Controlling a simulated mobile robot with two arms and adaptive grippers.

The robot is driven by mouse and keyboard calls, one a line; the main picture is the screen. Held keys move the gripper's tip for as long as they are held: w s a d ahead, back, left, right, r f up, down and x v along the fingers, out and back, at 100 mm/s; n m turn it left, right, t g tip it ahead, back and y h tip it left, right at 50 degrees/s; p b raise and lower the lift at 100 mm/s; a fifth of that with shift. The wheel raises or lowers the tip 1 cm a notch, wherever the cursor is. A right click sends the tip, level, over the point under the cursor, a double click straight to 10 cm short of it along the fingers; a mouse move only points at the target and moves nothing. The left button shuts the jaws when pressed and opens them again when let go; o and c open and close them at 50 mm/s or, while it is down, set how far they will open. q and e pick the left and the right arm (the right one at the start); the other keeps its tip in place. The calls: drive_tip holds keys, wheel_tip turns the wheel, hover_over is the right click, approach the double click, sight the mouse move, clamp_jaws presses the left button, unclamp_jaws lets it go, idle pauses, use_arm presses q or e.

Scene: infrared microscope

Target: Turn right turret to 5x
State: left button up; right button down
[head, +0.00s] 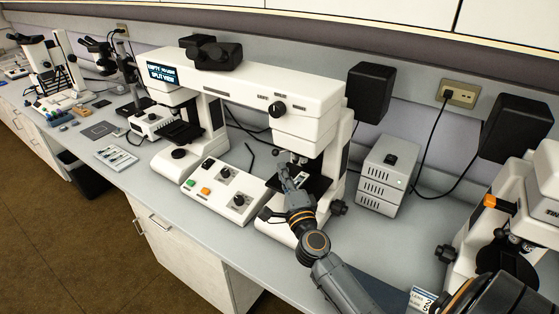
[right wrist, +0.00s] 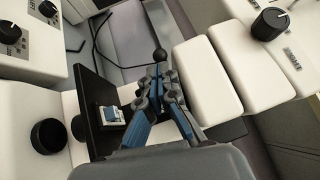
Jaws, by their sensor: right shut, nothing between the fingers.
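The comparison microscope (head: 245,85) is a white bridge joining two stands. Its right head (head: 310,115) carries the right turret (head: 297,157), which is small and partly hidden behind my gripper. My right gripper (head: 286,176) is under that head, in front of the turret and above the black right stage (head: 316,184). In the right wrist view the gripper (right wrist: 158,72) is shut and empty, its tips just below a black ball knob (right wrist: 160,55). I cannot tell whether they touch. A small blue-and-white sample (right wrist: 110,117) sits on the black stage. The magnification marks are not readable. My left gripper is not in view.
A white control box (head: 222,190) with coloured buttons stands left of my right arm. A grey vented box (head: 387,176) stands to the right. Dark cables (head: 440,185) run along the wall. Another white instrument (head: 535,190) is at the far right.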

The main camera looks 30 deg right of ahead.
drive_tip(key=x, duration=0.3)
drive_tip(key=shift+w+d, duration=0.1)
drive_tip(key=shift+w, duration=0.15)
drive_tip(key=w+m+g+h, duration=0.1)
drive_tip(key=h, duration=0.1)
drive_tip(key=w+m+g+h, duration=0.1)
drive_tip(key=h, duration=0.1)
drive_tip(key=w+m+g+h, duration=0.1)
drive_tip(key=shift+w+r+m+h+p, duration=0.1)
drive_tip(key=shift+w+m+h+p, duration=0.05)
drive_tip(key=shift+m+h+p, duration=0.25)
